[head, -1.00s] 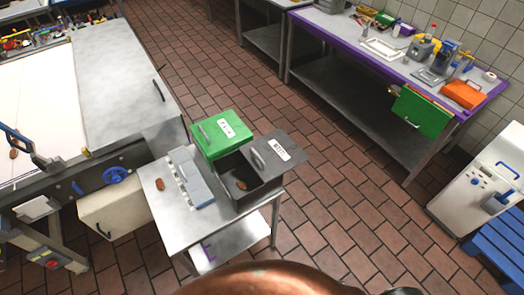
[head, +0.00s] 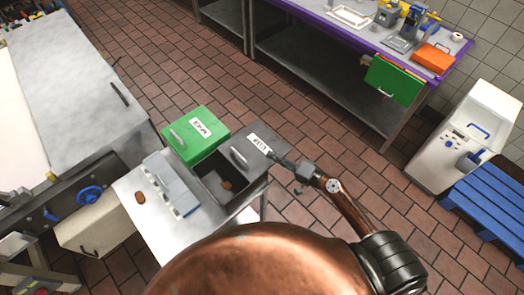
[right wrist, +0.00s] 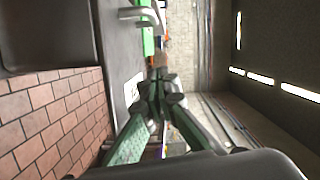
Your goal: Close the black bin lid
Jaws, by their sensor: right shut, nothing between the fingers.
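The black bin (head: 250,190) stands on a small metal table, its front part uncovered. A brown sandwich-like piece (head: 227,184) lies inside. Its dark lid (head: 270,131), with a grey handle and a white label, is open at the back of the bin. My right gripper (head: 281,159) is at the lid's right edge; I cannot tell whether it touches. In the right wrist view its green-padded fingers (right wrist: 160,85) are together and empty, beside the labelled lid (right wrist: 115,55). My left gripper is out of view.
A closed green bin (head: 195,137) stands left of the black bin. A grey hinged box (head: 170,183) and a brown piece (head: 140,197) share the small table (head: 210,217). A purple-edged workbench (head: 340,85) and a blue pallet (head: 490,200) stand right, with tiled floor between.

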